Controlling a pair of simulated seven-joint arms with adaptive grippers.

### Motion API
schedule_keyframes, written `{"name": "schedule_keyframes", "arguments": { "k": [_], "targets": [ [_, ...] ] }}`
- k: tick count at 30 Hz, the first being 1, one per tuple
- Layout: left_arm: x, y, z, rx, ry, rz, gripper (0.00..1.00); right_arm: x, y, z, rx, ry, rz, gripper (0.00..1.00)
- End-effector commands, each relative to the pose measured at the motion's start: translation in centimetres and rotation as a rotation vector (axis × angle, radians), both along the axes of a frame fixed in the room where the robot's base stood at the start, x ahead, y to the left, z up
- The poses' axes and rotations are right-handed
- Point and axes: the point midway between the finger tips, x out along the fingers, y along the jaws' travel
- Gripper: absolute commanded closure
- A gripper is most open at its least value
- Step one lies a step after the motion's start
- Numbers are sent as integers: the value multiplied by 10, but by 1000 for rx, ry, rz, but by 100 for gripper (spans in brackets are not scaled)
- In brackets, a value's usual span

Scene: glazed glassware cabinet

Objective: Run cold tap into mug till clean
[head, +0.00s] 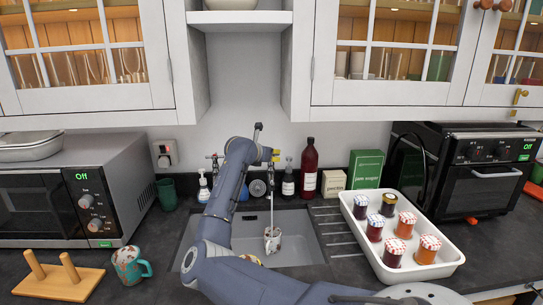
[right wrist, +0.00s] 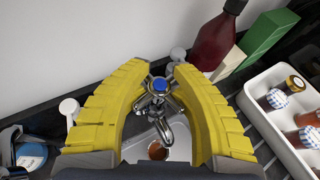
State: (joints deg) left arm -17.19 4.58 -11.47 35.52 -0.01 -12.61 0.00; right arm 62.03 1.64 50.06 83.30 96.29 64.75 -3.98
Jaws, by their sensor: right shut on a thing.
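The cold tap, with a blue cap (right wrist: 159,84), stands at the back of the sink (head: 305,245). My right gripper (right wrist: 157,68) has its yellow fingers closed around the tap's cross handle. In the head view it (head: 270,155) is mostly hidden by my own wrist. A white mug with reddish-brown marks (head: 272,242) stands in the sink below the spout (right wrist: 166,132). A thin pale vertical line above it looks like running water. A round brown patch shows below the spout in the right wrist view. My left gripper is not in view.
A blotched teal mug (head: 131,265) and wooden peg rack (head: 58,278) are at left, near the microwave (head: 62,195). A white tray (head: 440,268) of several jars is right of the sink. Bottles and a green box (head: 366,170) line the back.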

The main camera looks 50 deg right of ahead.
Motion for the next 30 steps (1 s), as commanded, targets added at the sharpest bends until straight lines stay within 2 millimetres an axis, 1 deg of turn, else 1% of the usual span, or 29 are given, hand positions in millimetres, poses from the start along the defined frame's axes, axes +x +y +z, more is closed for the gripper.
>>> {"name": "schedule_keyframes", "arguments": {
  "k": [1,12,25,26,30],
  "targets": [
    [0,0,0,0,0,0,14,0,3,-2,4,-1,24,100],
    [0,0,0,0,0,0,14,1,3,-2,3,0,186,100],
    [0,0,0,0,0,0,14,2,4,-1,2,-1,208,100],
    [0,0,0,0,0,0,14,2,4,-1,2,-1,208,73],
    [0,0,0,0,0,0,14,2,3,-1,0,-1,207,57]
  ]
}}
